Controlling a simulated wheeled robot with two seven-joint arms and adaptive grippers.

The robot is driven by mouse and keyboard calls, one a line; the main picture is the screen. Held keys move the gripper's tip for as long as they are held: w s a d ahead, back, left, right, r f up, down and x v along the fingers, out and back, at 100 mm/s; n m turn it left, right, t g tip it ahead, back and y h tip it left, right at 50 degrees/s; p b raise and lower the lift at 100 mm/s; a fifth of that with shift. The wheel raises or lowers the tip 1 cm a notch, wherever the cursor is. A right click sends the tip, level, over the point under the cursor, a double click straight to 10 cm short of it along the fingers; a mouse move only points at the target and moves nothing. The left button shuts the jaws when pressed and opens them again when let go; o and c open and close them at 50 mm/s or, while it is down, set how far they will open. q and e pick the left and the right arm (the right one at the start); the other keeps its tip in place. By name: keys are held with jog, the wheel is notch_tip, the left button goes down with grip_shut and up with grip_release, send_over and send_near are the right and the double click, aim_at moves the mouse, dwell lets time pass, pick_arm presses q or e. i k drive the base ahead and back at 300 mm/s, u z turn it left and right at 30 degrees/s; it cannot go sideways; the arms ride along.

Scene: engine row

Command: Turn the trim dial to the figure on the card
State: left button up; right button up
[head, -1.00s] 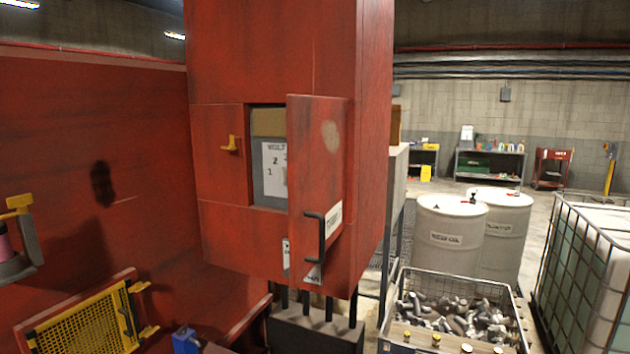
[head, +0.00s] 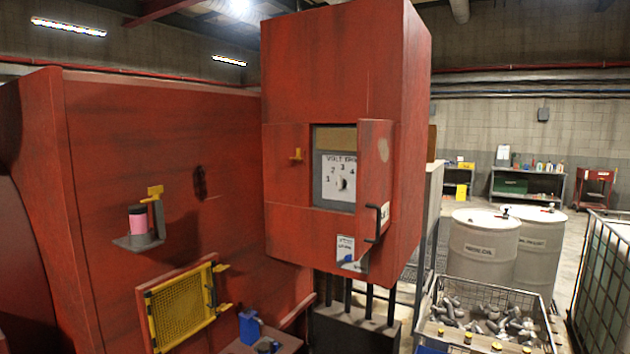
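The trim dial is a small knob (head: 343,184) on a white plate (head: 332,194) inside an open recess of the red cabinet (head: 345,70). The plate has a "VOLT" heading, its rest unclear, and the figures 1, 2, 3 and 4 in an arc. I cannot tell where the knob points. The red door (head: 374,165) of the recess stands open on the right, with a black handle (head: 377,222). A white card (head: 345,246) with a blue mark is on the cabinet front below the recess; its figure is too small to read. Neither gripper is in view.
A yellow mesh panel (head: 182,307) and a shelf with a pink spool (head: 139,220) are on the red wall at left. A blue object (head: 250,326) stands low in front. A wire crate of metal parts (head: 435,312) and white drums (head: 484,247) stand at right.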

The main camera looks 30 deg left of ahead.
aim_at(341, 183)
jog(key=u, duration=0.75)
jog(key=i, duration=0.75)
jog(key=u, duration=0.65)
